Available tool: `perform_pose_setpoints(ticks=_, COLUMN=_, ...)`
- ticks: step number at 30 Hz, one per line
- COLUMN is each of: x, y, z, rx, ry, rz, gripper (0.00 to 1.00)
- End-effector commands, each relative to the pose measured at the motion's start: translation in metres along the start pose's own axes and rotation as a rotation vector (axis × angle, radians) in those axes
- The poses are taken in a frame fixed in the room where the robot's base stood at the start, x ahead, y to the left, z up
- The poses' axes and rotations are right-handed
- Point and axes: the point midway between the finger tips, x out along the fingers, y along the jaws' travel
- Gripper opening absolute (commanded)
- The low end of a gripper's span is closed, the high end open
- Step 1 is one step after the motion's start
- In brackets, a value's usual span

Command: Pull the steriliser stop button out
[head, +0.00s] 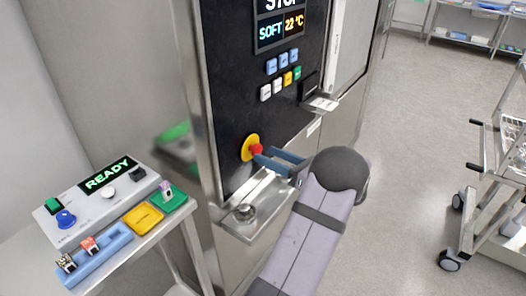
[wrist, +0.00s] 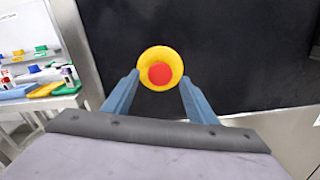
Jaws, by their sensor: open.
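The stop button is a red knob (head: 256,149) on a round yellow base (head: 247,147), low on the steriliser's black panel (head: 230,92). In the wrist view the red knob (wrist: 160,74) sits inside the yellow disc (wrist: 147,55), centred between my fingers. My gripper (wrist: 159,80) is open, with one blue finger on each side of the button. In the head view my gripper (head: 261,156) reaches the button from the right. I cannot tell whether the fingers touch the knob.
Below the button is a metal shelf (head: 262,196) with a small round metal piece (head: 244,212). Above are coloured keys (head: 279,78) and a display (head: 281,30). A side table at left holds a READY device (head: 97,197) and trays. A trolley (head: 490,180) stands at right; floor between is clear.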

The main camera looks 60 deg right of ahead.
Motion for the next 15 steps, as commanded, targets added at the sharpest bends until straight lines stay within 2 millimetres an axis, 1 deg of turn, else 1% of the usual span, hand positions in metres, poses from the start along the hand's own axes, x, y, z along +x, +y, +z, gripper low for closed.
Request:
perform_pose_setpoints(ticks=1, x=0.007, y=0.001, z=0.001, rx=0.001, ry=0.001, rz=0.004, gripper=0.52)
perform_pose_setpoints(ticks=6, x=0.024, y=0.001, z=0.000, rx=0.001, ry=0.001, rz=0.002, gripper=0.52)
perform_pose_setpoints(ticks=10, x=0.029, y=0.000, z=0.000, rx=0.001, ry=0.000, rz=0.000, gripper=0.52)
perform_pose_setpoints(ticks=15, x=0.031, y=0.000, z=0.000, rx=0.000, ry=0.000, rz=-0.001, gripper=0.52)
